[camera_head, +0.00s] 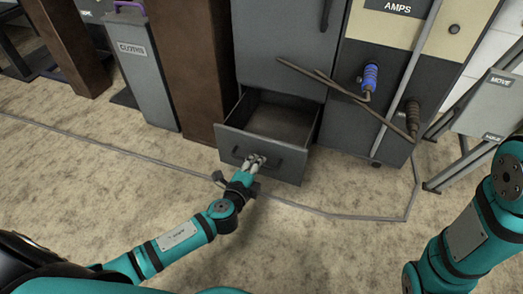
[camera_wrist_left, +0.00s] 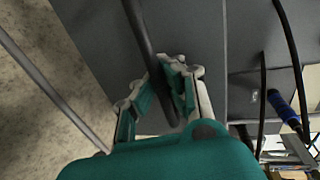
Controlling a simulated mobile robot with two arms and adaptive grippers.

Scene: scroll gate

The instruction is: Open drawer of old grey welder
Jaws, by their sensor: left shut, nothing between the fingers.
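The old grey welder (camera_head: 281,45) stands at the top middle of the head view. Its lower drawer (camera_head: 291,166) is pulled out, and the empty-looking inside shows. My left gripper (camera_head: 255,160) is at the handle on the drawer's front. In the left wrist view the dark handle bar (camera_wrist_left: 141,35) runs down past the fingertips of my left gripper (camera_wrist_left: 176,64), which are close together. The gripper is shut with nothing pinched; I cannot tell whether the fingers hook around the bar. My right arm shows at the right, but its gripper is out of view.
A brown post (camera_head: 193,65) stands close to the drawer's left, with a grey box labelled CLOTHS (camera_head: 143,75) beyond it. Cables and a blue-handled connector (camera_head: 370,78) hang on the welder's right. A grey stand (camera_head: 490,105) is at the right.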

